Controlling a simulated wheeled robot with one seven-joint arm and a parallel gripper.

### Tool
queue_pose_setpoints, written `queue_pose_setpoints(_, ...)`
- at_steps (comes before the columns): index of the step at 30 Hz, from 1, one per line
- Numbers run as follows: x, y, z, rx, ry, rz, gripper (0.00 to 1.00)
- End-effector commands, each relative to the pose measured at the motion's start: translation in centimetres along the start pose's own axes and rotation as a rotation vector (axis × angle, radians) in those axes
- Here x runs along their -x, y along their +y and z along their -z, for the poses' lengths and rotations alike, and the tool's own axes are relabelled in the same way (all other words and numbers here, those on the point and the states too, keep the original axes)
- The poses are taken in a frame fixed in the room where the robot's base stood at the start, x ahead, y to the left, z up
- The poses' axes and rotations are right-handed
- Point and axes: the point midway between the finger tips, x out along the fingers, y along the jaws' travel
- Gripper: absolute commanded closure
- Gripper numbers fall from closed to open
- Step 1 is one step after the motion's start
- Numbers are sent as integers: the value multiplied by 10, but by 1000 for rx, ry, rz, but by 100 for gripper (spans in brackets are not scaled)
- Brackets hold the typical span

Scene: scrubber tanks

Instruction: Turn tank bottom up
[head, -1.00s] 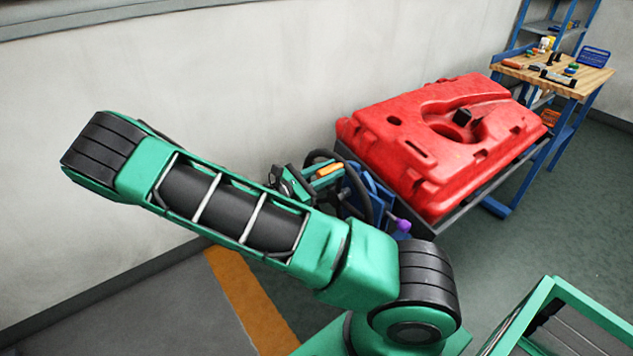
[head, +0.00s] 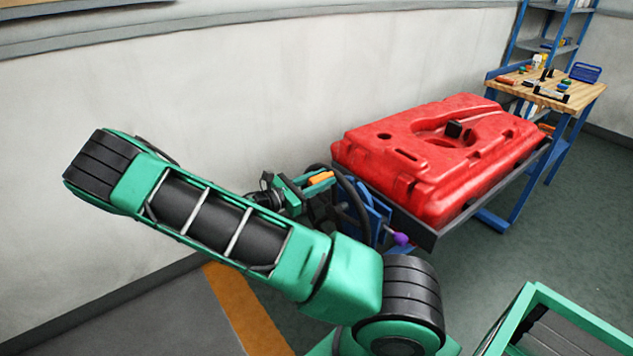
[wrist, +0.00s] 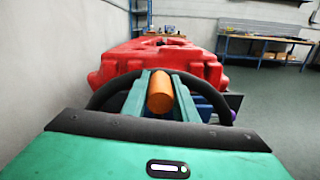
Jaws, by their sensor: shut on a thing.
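The red tank (head: 400,165) lies on a dark frame (head: 490,205), a broad face with a recess and black fitting upward. I cannot tell whether this face is its bottom. At the frame's near left end is a black wheel (head: 352,205) with an orange handle (head: 321,178). My gripper (head: 318,180) is shut on this handle, left of the tank. In the wrist view the orange handle (wrist: 160,93) stands between my green fingers, with the wheel (wrist: 103,94) around them and the tank (wrist: 110,67) beyond.
A wooden workbench (head: 550,86) with tools stands behind the tank, with blue shelves (head: 545,45) beside it. A pale wall runs close along the tank's far side. A clear grey floor (head: 560,235) lies to the right.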

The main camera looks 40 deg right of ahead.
Motion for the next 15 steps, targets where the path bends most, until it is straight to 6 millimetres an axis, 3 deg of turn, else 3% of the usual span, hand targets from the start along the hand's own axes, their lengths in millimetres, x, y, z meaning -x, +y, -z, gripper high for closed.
queue_pose_setpoints(5, 2, 7, 1, -11, 5, -16, 100)
queue_pose_setpoints(6, 2, 7, 0, -11, 5, -16, 67)
queue_pose_setpoints(8, 2, 7, 0, -11, 5, -15, 56)
queue_pose_setpoints(15, 1, 4, 0, -7, 3, -10, 56)
